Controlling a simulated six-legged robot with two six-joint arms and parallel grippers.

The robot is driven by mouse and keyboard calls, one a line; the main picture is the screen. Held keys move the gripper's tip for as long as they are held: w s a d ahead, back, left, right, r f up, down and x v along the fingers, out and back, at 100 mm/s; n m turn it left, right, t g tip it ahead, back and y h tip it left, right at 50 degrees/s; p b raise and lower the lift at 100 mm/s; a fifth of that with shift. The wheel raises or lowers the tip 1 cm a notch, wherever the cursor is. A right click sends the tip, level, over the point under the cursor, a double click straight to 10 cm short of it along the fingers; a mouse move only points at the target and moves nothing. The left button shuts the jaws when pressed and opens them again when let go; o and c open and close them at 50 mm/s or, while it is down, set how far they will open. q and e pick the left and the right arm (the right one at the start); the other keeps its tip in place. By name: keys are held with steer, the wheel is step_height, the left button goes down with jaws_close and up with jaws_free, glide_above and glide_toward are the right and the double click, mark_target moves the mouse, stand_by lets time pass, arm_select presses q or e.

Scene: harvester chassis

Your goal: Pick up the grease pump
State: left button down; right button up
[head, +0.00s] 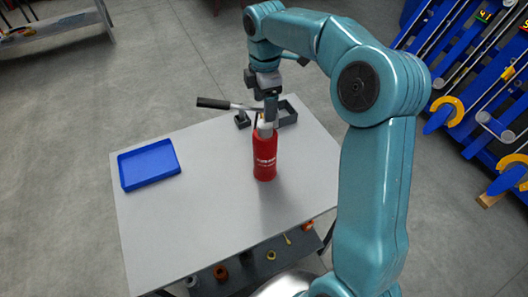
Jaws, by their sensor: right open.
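The grease pump (265,156) stands upright on the grey table (190,215). It has a red cylinder with a pale top and a lever with a black grip (213,103) pointing left. My right gripper (268,118) points down at the top of the pump and is open. The arm and gripper partly cover the area behind the pump's top. I cannot tell whether the fingers touch it. My left gripper is not in view.
A blue tray (149,165) lies on the table's left side. A dark grey open holder (288,114) sits behind the pump. A lower shelf (240,277) carries several small parts. A blue rack (480,90) stands at the right. The table's front is clear.

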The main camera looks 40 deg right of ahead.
mark_target(265, 137)
steer(key=shift+d+f, duration=0.1)
steer(key=shift+f, duration=0.5)
steer(key=shift+s+f, duration=0.25)
steer(key=shift+f, duration=0.25)
step_height(265, 137, down, 4)
steer(key=shift+w+f+p, duration=0.1)
steer(key=shift+f+p, duration=0.15)
steer(key=shift+p, duration=0.15)
steer(key=shift+r, duration=0.1)
steer(key=shift+c, duration=1.2)
jaws_close()
steer(key=shift+w, duration=0.1)
